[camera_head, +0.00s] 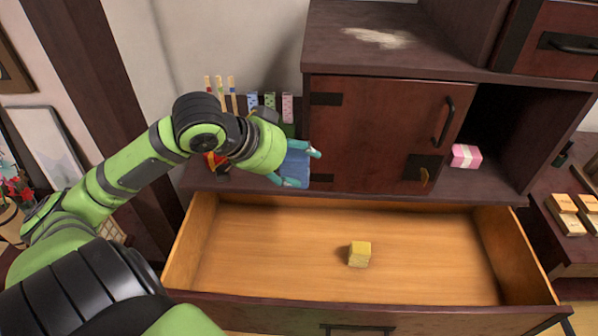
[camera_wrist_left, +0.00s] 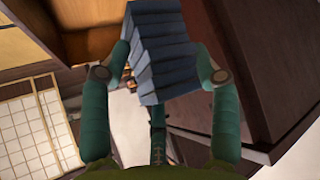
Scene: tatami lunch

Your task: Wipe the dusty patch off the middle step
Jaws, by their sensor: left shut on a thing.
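The dusty patch (camera_head: 378,37) is a pale, irregular smear on the dark top of the middle step (camera_head: 335,50), above the red-brown cabinet door. My left gripper (camera_head: 300,166) is shut on a blue folded cloth (camera_head: 292,170). It holds the cloth at the left front of the cabinet door, lower than the dusty patch and apart from it. In the left wrist view the ribbed blue cloth (camera_wrist_left: 162,48) sits between both green fingers. My right gripper is not in view.
An open drawer (camera_head: 280,240) with a small yellow block (camera_head: 359,254) juts out below. A pink box (camera_head: 466,156) sits in the open compartment at right. Patterned upright items (camera_head: 270,103) stand behind my left gripper. A door handle (camera_head: 444,122) sticks out.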

